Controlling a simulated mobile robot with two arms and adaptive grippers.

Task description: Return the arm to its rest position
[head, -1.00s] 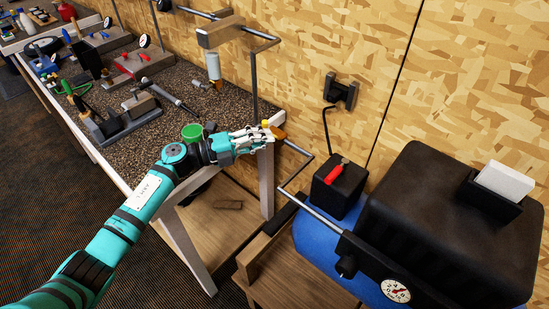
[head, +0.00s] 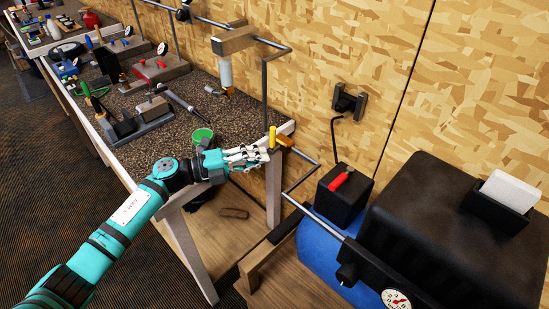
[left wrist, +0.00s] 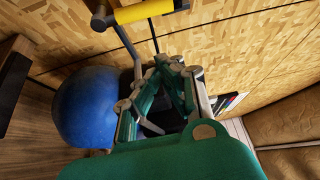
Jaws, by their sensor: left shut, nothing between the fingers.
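My left arm, teal with black bands, comes in from the lower left in the head view. My left gripper (head: 262,155) is shut and empty, beside the near right corner of the workbench (head: 170,140). A small yellow piece (head: 272,137) stands at that corner, just beyond the fingertips. In the left wrist view the green and grey fingers (left wrist: 172,66) come together with nothing between them. A yellow cylinder (left wrist: 148,10) on a metal rod shows above them, apart from the fingers. My right gripper is not in view.
A green cup (head: 203,137) stands on the bench just behind my wrist. A blue tank (head: 318,250) under a black housing (head: 450,225) stands at right, with a metal bar (head: 320,213) beside it. Tools crowd the bench's back left. The carpeted floor (head: 60,180) at left is clear.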

